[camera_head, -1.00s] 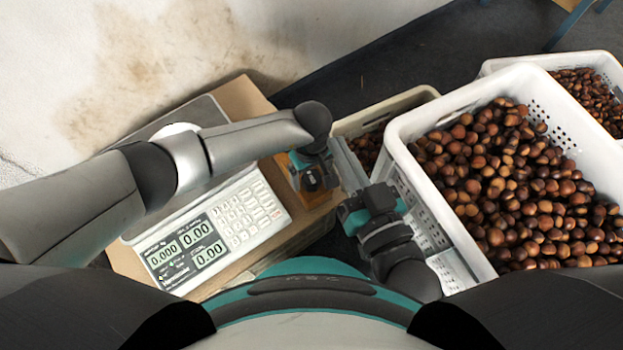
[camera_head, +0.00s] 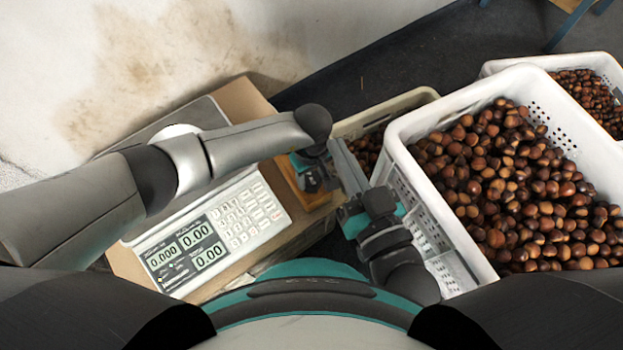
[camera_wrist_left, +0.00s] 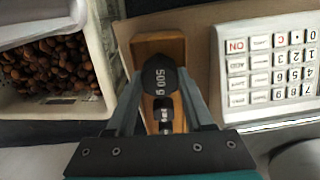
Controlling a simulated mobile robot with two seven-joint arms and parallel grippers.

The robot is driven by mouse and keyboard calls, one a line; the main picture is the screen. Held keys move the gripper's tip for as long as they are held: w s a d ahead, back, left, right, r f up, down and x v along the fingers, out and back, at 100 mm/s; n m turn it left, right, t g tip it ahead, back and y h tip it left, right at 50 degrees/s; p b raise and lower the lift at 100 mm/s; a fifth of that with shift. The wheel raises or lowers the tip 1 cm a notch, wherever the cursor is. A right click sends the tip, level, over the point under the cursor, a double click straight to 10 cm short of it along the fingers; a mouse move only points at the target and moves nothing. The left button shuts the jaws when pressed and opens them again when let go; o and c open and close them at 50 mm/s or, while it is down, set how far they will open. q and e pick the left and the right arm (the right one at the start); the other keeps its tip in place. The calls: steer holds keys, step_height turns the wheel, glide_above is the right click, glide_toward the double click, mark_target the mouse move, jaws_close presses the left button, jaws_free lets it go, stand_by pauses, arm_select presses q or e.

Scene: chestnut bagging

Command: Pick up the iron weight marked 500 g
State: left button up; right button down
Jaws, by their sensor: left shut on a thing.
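The iron weight marked 500 g (camera_wrist_left: 159,76) is a dark, round-topped piece seen between the fingers of my left gripper (camera_wrist_left: 160,100) in the left wrist view. The fingers are shut on it. Behind it is a wooden holder (camera_wrist_left: 172,45); I cannot tell whether the weight still touches it. A smaller dark piece (camera_wrist_left: 163,113) shows just below the weight. In the head view my left gripper (camera_head: 314,182) is over the wooden holder (camera_head: 318,200), and the weight is mostly hidden. My right gripper (camera_head: 345,160) is beside it to the right; its finger gap is unclear.
A scale (camera_head: 240,215) with keypad and displays stands left of the holder on a cardboard-coloured surface (camera_head: 240,100). A white crate (camera_head: 400,150) of chestnuts (camera_head: 510,190) is at right, close to my right gripper. A smaller bin (camera_head: 405,100) and another crate (camera_head: 540,62) stand behind.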

arm_select(q)
jaws_close()
steer(key=shift+r, duration=0.25)
stand_by(0.3)
